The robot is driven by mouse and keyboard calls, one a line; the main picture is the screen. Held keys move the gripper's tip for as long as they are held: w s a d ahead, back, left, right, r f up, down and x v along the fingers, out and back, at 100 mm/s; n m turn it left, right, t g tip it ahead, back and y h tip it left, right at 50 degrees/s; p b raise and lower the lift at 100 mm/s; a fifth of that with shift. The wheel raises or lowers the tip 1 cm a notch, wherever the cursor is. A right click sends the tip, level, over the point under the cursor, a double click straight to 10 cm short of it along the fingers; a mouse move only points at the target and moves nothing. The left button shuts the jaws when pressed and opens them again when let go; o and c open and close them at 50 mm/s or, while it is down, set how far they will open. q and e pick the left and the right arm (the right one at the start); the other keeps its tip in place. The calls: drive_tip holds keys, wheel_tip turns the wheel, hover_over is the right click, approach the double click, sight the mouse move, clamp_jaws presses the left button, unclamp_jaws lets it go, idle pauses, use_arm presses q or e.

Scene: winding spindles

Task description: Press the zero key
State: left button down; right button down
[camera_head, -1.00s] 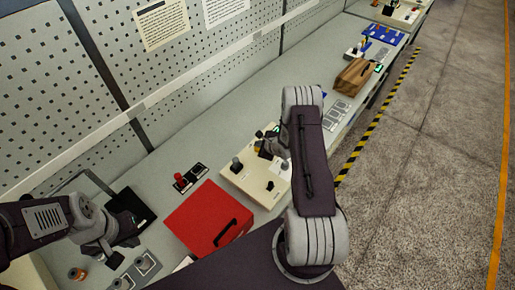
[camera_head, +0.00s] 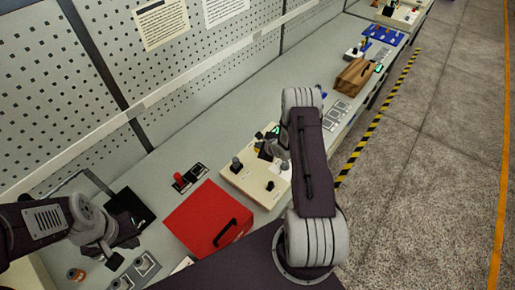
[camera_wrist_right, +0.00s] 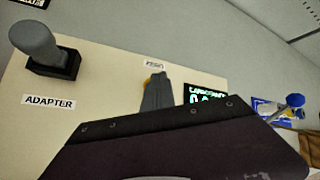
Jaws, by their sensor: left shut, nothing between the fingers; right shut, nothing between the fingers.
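The cream instrument panel (camera_head: 242,181) lies on the bench beyond the red box, and fills much of the right wrist view (camera_wrist_right: 115,85). My right gripper (camera_wrist_right: 157,80) is shut and empty, its fingertips over a yellow key (camera_wrist_right: 146,84) just below a small label (camera_wrist_right: 154,65) that seems to read ZERO. Most of the key is hidden by the fingers; I cannot tell whether they touch it. A dark display (camera_wrist_right: 206,96) with green text is right of the fingers, partly covered. My left gripper (camera_head: 113,262) is shut and empty, low at the left in the head view.
A grey knob on a black block (camera_wrist_right: 45,52) stands by the ADAPTER label. The red box (camera_head: 208,220) and a black tray (camera_head: 130,207) lie nearer. A red-knobbed device (camera_head: 180,179) sits behind the box. A brown bag (camera_head: 355,76) stands farther along the bench.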

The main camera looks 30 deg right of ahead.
idle(0.3)
drive_tip(key=shift+r+p, duration=0.85)
drive_tip(key=shift+r, duration=0.05)
wheel_tip(320, 180, up, 5)
drive_tip(key=p, duration=0.4)
idle(0.5)
